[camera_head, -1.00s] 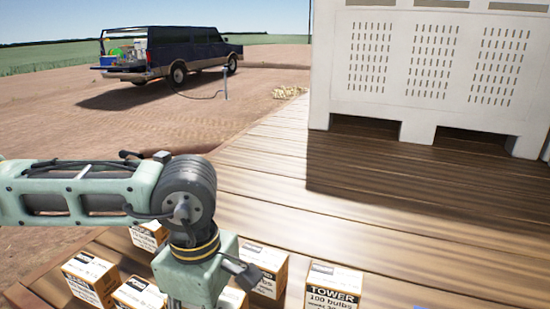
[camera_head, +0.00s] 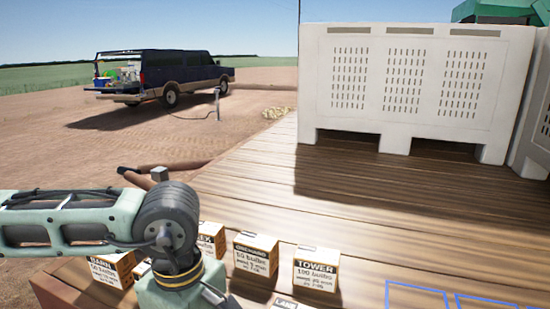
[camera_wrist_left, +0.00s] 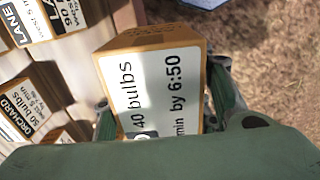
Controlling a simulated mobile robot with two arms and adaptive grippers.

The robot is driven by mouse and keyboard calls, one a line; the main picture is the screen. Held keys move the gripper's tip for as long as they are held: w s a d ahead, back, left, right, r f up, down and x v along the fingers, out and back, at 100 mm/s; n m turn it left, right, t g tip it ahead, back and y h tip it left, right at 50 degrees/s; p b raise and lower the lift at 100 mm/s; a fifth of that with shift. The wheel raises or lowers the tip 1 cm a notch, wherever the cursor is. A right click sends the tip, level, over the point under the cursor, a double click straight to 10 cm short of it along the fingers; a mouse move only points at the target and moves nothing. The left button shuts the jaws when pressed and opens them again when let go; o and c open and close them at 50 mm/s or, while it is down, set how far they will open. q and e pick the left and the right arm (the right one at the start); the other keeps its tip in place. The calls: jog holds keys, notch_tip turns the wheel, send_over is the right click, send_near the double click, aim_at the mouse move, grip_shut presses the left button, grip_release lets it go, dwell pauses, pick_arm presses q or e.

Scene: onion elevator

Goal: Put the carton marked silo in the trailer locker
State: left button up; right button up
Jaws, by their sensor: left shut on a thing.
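My left gripper (camera_wrist_left: 165,108) is shut on a tan carton (camera_wrist_left: 150,85) in the left wrist view. Its white label shows "40 bulbs" and "min by 6:50"; the carton's name is hidden, so I cannot tell whether it is the silo one. In the head view my left arm reaches in from the left over the cartons, with the gripper and held carton out of sight. No carton with a readable silo mark shows. I cannot make out a trailer locker. My right gripper is not in view.
Cartons marked Tower (camera_head: 317,275), Orchard (camera_head: 256,254) and Barn (camera_head: 112,268) stand on the wooden deck (camera_head: 265,205), with others partly hidden. Blue outlines (camera_head: 418,290) mark the deck at right. A white slotted bin (camera_head: 405,85) stands behind. A dark pickup (camera_head: 185,72) is parked far left.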

pick_arm(q)
jog(key=shift+w+a+f+m, duration=0.35)
jog(key=shift+w+m, duration=0.2)
jog(key=shift+m, duration=0.15)
jog(key=m, duration=0.1)
jog(key=a+m, duration=0.1)
jog(key=m, duration=0.1)
jog(key=shift+s+a+f, duration=0.2)
jog(key=shift+a+f, duration=0.1)
jog(key=s+a+f+m, duration=0.3)
jog(key=a+f+m, duration=0.1)
jog(key=f+m, duration=0.4)
jog(key=shift+s+a+m, duration=0.15)
jog(key=shift+a+m, duration=0.05)
jog(key=shift+m, duration=0.1)
jog(key=shift+r, duration=0.1)
jog(key=shift+a, duration=0.1)
